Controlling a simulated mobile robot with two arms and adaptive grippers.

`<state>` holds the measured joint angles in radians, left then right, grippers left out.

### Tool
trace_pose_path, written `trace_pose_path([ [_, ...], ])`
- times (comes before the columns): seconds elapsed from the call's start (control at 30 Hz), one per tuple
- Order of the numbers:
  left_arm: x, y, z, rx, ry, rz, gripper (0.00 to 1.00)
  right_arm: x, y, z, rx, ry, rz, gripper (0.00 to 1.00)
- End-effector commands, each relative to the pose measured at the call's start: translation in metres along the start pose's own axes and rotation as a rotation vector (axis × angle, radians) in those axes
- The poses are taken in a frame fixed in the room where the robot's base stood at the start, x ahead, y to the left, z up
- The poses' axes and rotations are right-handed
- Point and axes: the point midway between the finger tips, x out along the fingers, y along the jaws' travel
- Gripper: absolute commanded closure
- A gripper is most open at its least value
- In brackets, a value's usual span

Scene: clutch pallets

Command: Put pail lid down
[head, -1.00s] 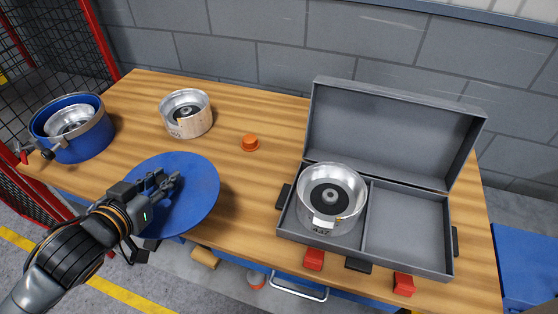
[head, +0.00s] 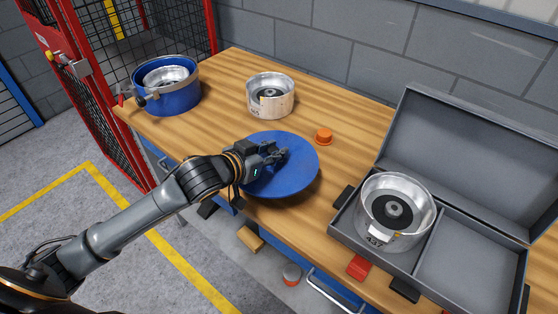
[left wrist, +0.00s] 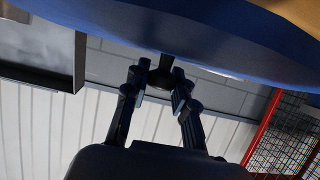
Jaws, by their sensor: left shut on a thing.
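The round blue pail lid (head: 300,176) is at the front edge of the wooden table in the head view, partly past the edge. My left gripper (head: 274,154) is shut on its handle from above. I cannot tell whether the lid touches the tabletop. The open blue pail (head: 172,98) stands at the table's far left corner with a metal part inside. My right gripper is not in view.
A silver round housing (head: 270,108) stands behind the lid, and an orange cap (head: 324,136) lies to its right. An open grey case (head: 470,235) holds another metal housing (head: 395,225) in its left compartment. Bare wood (head: 215,118) lies between pail and lid.

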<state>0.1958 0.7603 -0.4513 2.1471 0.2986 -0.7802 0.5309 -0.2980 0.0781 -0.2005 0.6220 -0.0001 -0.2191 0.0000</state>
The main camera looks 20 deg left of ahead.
Motion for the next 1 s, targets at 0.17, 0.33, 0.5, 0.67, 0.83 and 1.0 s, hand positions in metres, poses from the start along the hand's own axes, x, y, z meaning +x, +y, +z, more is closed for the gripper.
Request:
trace_pose_path([
  [0.17,0.03,-0.006,0.015,0.0,0.004,0.0,1.0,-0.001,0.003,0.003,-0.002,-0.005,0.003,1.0],
  [0.33,0.041,-0.008,0.022,0.0,0.003,0.0,1.0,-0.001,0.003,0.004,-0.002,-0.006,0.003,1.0],
  [0.5,0.052,-0.009,0.043,-0.001,0.0,0.0,1.0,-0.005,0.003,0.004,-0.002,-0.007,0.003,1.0],
  [0.67,0.056,-0.008,0.052,0.001,0.003,0.001,1.0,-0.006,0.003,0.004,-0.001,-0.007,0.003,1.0],
  [0.83,0.056,-0.008,0.052,0.001,0.004,0.001,1.0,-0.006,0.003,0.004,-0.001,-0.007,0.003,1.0],
  [1.0,0.058,-0.008,0.056,0.0,0.001,0.001,0.72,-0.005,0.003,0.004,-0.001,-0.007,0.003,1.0],
])
